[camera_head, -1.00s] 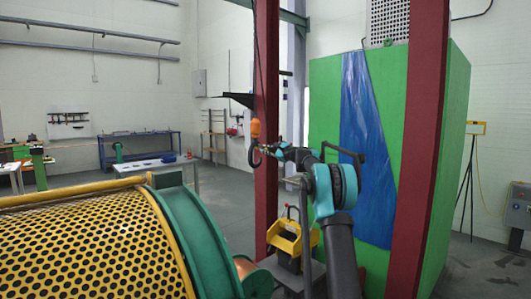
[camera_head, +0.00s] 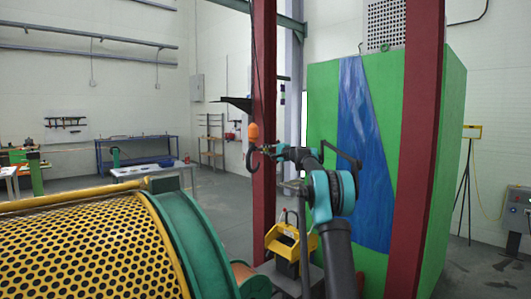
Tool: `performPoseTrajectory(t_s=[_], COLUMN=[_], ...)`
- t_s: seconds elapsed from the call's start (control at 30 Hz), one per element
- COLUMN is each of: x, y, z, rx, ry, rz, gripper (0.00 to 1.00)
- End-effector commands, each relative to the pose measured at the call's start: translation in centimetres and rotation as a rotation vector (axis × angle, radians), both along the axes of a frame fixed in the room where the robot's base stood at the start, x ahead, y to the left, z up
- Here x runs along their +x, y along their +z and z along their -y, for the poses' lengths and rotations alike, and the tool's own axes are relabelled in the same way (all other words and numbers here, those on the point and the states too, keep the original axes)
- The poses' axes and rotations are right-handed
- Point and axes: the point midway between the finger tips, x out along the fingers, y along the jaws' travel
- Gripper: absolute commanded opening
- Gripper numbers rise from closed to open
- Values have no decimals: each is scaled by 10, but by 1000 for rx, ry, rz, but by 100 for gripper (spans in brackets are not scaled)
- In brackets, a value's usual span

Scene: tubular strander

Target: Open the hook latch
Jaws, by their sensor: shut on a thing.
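A dark crane hook (camera_head: 250,163) hangs below an orange hook block (camera_head: 253,132) on a cable, in front of a red steel post. Its small latch is too small to make out clearly. My gripper (camera_head: 264,149) reaches in from the right and meets the hook at its upper right side, just under the orange block. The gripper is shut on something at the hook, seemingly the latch. The fingertips are tiny and partly merge with the hook, so the latch's exact position cannot be told.
A yellow perforated drum guard (camera_head: 85,250) with a green rim fills the lower left. A red post (camera_head: 264,90) stands right behind the hook, another red post (camera_head: 415,150) at the right. A yellow device (camera_head: 291,243) sits below my arm. A green box with blue sheeting (camera_head: 365,150) stands behind.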

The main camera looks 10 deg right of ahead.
Motion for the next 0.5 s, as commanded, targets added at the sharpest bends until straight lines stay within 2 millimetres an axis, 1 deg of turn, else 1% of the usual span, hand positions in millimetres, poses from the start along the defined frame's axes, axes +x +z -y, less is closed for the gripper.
performPoseTrajectory(t_s=[0.5], x=[0], y=[1], z=[0], rx=[-24], ry=[1], rz=[18], gripper=[0])
